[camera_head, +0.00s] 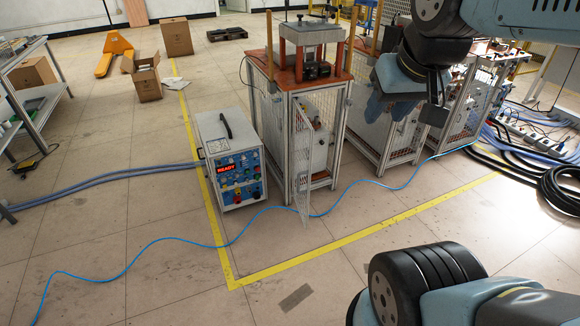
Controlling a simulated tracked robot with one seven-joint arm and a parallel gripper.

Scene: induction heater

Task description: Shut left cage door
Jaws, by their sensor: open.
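The left cage door (303,172) is a narrow wire-mesh panel in a light metal frame. It stands open, swung out toward me from the front of the left cage (338,135), and I see it at a steep angle. The cage has a wooden top (291,73) with a press-like device (312,45) on it. My gripper (388,108) hangs at the upper right, in front of the middle cages. Its fingers point down and are apart and empty. It appears to the right of the open door and does not touch it.
A grey control box (230,165) with a lit READY display stands left of the door. A blue cable (262,213) crosses the floor in front of the cages. More mesh cages (405,140) stand to the right. Yellow tape (350,238) marks open floor. Black hoses (560,188) lie at right.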

